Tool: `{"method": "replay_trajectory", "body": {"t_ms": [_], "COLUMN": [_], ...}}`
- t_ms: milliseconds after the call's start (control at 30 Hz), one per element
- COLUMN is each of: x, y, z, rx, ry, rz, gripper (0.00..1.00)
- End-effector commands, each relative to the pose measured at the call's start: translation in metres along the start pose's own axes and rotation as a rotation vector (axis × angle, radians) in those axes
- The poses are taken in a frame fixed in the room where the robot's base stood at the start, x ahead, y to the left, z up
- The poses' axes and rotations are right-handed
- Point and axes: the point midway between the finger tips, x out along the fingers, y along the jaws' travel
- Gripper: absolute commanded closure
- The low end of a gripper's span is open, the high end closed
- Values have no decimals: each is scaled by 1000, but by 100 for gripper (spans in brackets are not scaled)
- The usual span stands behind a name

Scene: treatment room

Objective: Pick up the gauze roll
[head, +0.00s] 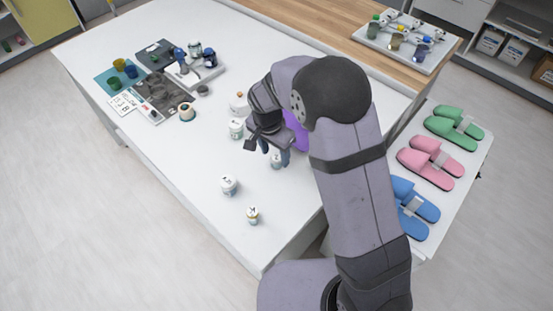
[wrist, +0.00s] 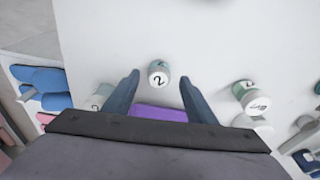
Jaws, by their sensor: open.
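My gripper (head: 274,152) is open over the white table, with its two blue fingers pointing down. In the wrist view its fingertips (wrist: 159,84) are apart with nothing held. A small white and green container marked 2 (wrist: 158,73) shows just beyond the gap between them. A purple thing (wrist: 160,113) lies lower between the fingers, partly hidden by the gripper; it also shows behind my arm in the head view (head: 297,130). A whitish roll-like thing with a brownish spot (head: 238,103) stands beyond the gripper. I cannot tell for sure which thing is the gauze roll.
Several white and green containers stand around the gripper, including one at front left (head: 229,184) and one nearer the edge (head: 252,215). Slippers (head: 431,163) lie on a side surface at right. The table's left front is clear.

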Motion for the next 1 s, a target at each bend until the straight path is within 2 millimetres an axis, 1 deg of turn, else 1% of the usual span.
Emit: {"method": "replay_trajectory", "body": {"t_ms": [200, 300, 600, 667, 700, 767, 800, 1000], "x": [23, 30, 33, 33, 33, 33, 33, 33], "y": [2, 2, 2, 2, 2, 2, 2, 2], "z": [-1, -1, -1, -1, -1, -1, -1, -1], "rx": [0, 0, 0, 0, 0, 0, 0, 0], "ry": [-1, -1, 0, 0, 0, 0, 0, 0], "rz": [3, 1, 0, 0, 0, 0, 0, 0], "gripper": [49, 49, 49, 63, 73, 87, 92, 93]}}
